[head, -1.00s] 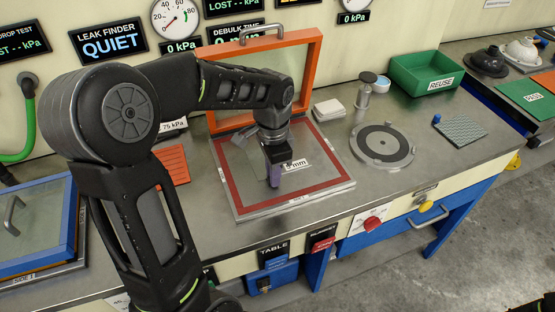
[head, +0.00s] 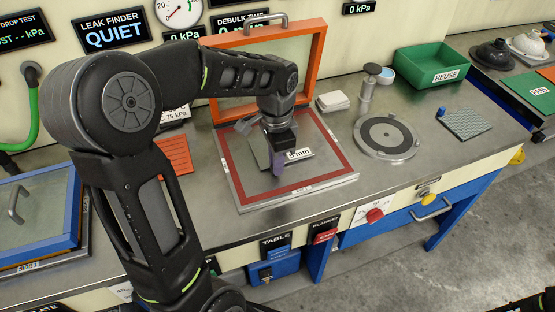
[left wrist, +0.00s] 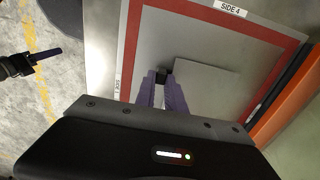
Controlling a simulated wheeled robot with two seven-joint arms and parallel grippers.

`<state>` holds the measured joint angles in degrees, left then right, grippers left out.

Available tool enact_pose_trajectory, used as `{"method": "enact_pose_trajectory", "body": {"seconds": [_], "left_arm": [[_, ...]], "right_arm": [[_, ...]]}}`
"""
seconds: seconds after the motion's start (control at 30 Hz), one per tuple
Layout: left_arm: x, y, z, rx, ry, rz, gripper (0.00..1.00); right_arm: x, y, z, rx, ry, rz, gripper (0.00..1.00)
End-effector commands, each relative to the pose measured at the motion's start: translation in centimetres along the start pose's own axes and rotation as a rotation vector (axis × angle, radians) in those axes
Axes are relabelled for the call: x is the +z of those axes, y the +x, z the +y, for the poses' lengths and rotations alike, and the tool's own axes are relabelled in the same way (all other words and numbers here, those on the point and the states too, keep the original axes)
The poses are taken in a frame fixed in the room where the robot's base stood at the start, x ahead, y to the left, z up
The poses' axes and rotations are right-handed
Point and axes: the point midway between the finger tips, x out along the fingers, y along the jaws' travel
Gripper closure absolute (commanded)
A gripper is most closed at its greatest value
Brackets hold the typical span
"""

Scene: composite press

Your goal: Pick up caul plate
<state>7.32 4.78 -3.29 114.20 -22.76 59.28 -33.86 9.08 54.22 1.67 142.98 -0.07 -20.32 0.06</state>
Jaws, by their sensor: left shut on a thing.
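The caul plate (head: 262,158) is a thin grey plate with a "mm" label, over the grey table sheet (head: 235,188) inside its red border. In the left wrist view the plate (left wrist: 208,92) is a plain grey square with a small black knob at its near corner. My left gripper (head: 278,168) points down with its purple fingers shut on the knob. The fingers (left wrist: 160,92) also show in the left wrist view. I cannot tell how far the plate is above the sheet. My right gripper (left wrist: 45,54) shows at the left of that view, over the floor, its jaw state unclear.
An orange-framed lid (head: 318,60) stands open behind the red-bordered sheet. A round grey disc (head: 388,138), a green REUSE bin (head: 436,66) and a patterned grey sheet (head: 466,123) lie to the right. A blue-framed lid (head: 40,215) is at the left.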

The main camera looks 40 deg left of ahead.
Motion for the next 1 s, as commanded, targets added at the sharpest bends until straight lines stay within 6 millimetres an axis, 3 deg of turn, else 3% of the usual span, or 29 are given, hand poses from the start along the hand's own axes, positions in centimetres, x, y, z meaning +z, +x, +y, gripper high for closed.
{"method": "enact_pose_trajectory", "body": {"seconds": [0.5, 1.0], "left_arm": [[-0.1, -8.7, 0.0, -0.002, 0.001, 0.003, 1.0], [0.0, -9.3, 0.0, -0.001, 0.001, 0.001, 1.0]], "right_arm": [[0.0, 0.4, 0.1, 0.0, 0.0, 0.0, 0.64], [0.0, 0.3, 0.1, 0.0, 0.0, 0.0, 0.64]]}}
